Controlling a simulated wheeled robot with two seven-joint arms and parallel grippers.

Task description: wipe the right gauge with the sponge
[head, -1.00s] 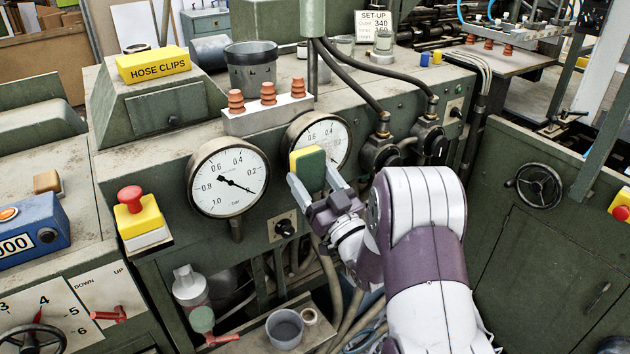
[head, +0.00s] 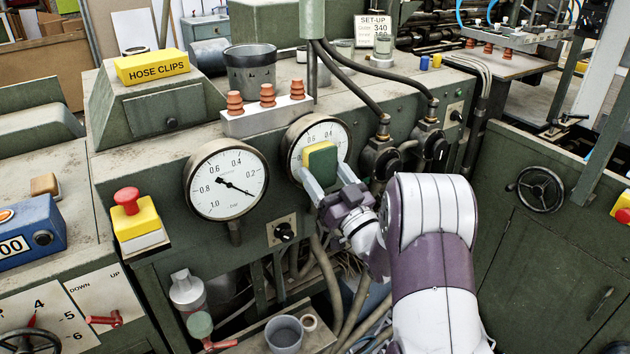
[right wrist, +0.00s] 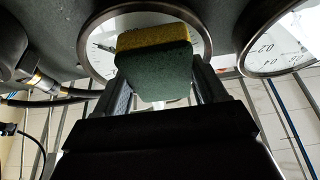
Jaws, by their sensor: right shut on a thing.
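The right gauge (head: 312,133) is a round white dial on the green machine front. My right gripper (head: 327,178) is shut on the sponge (head: 321,161), which is yellow with a green side. The sponge is in front of the lower part of the right gauge and hides much of its dial. In the right wrist view the sponge (right wrist: 155,68) sits between the fingers, with the right gauge (right wrist: 98,62) behind it. I cannot tell whether the sponge touches the glass. My left gripper is not in view.
The left gauge (head: 226,180) is on the same machine front. Valves with black hoses (head: 431,145) stand close to the right of the right gauge. A black knob (head: 284,232) is below. A red button on a yellow box (head: 134,215) is at left.

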